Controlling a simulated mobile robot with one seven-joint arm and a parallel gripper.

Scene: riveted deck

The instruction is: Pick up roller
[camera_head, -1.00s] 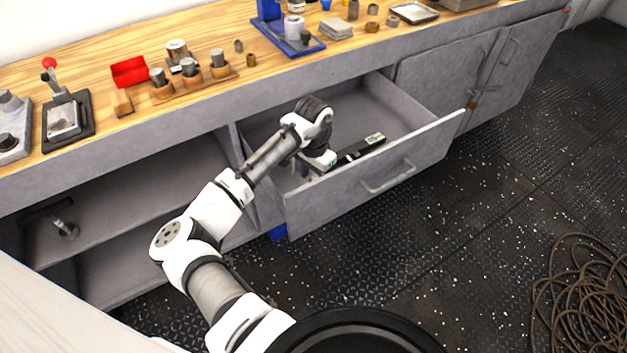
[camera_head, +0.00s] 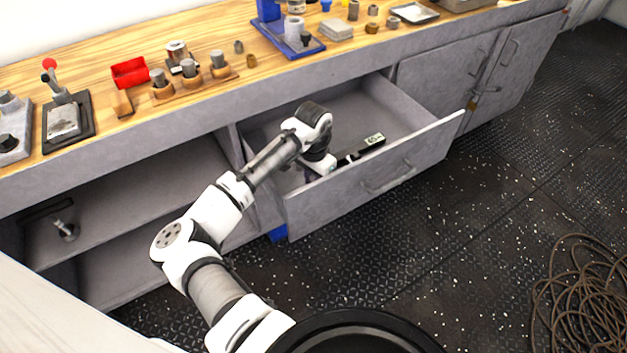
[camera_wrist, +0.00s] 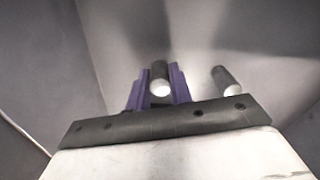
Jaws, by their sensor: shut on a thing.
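A roller (camera_wrist: 160,72), a small dark cylinder with a pale end, sits between the purple fingers of my gripper (camera_wrist: 160,88) in the wrist view. The gripper is shut on it. The gripper is inside the open drawer (camera_head: 425,146), and my arm and the drawer front largely hide it in the head view. The roller cannot be made out in the head view. A second similar dark cylinder (camera_wrist: 226,80) with a pale end is apart from the fingers, to their right in the wrist view.
The drawer's front panel (camera_head: 345,190) stands out from the bench, close to my wrist. Drawer walls surround the gripper. The wooden benchtop (camera_head: 290,75) above holds a red bin (camera_head: 130,72), a blue stand (camera_head: 290,42) and several small metal parts. Coiled cable (camera_head: 585,300) lies on the floor.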

